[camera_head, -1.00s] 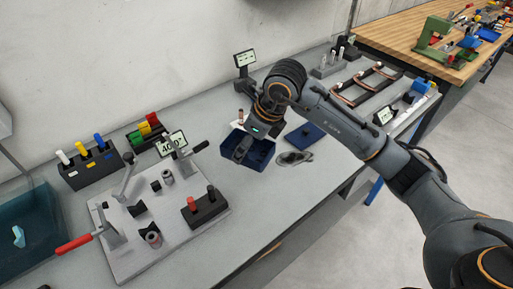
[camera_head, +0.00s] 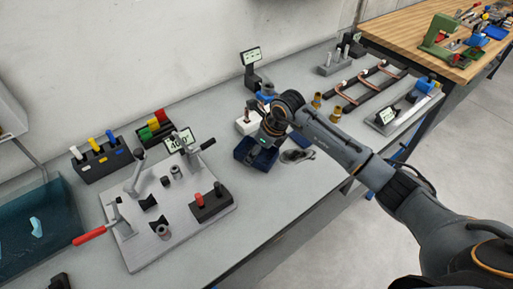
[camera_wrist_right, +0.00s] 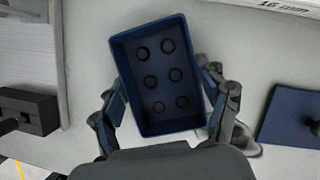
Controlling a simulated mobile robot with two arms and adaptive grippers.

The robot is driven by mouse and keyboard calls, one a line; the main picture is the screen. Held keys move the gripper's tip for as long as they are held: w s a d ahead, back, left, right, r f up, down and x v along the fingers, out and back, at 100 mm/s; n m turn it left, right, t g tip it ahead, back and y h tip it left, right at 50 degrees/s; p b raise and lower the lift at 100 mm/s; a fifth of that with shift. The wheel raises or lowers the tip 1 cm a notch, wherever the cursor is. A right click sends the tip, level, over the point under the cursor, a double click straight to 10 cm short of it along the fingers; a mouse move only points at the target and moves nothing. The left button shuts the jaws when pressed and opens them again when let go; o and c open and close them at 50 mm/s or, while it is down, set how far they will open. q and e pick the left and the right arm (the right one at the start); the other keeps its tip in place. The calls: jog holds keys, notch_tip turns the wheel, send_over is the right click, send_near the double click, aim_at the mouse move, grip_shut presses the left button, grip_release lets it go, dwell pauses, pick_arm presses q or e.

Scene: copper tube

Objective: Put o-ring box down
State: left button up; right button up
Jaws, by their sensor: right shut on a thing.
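The o-ring box is an open dark blue box (camera_head: 257,156) near the middle of the bench in the head view. In the right wrist view the same box (camera_wrist_right: 153,122) shows several dark rings on its floor. My right gripper (camera_wrist_right: 163,98) is shut on it, with a finger against each long side. In the head view this gripper (camera_head: 265,142) comes over the box from above and behind, and hides part of it. I cannot tell whether the box's underside touches the bench. My left gripper is not in view.
A dark blue plate with a knob (camera_wrist_right: 290,118) lies right of the box in the wrist view. A grey looped item (camera_head: 297,155) lies beside the box. A clamp fixture (camera_head: 190,222) stands to the left, brass fittings (camera_head: 335,113) behind right. The bench front is clear.

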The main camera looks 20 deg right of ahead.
jog(key=shift+f, duration=0.1)
jog(key=o, duration=1.2)
jog(key=shift+c, duration=0.2)
jog(key=shift+r, duration=0.25)
jog(key=b+v, duration=0.3)
jog(key=v, duration=0.8)
jog(key=shift+r, duration=0.4)
jog(key=shift+s+f, duration=0.1)
jog(key=shift+s, duration=0.05)
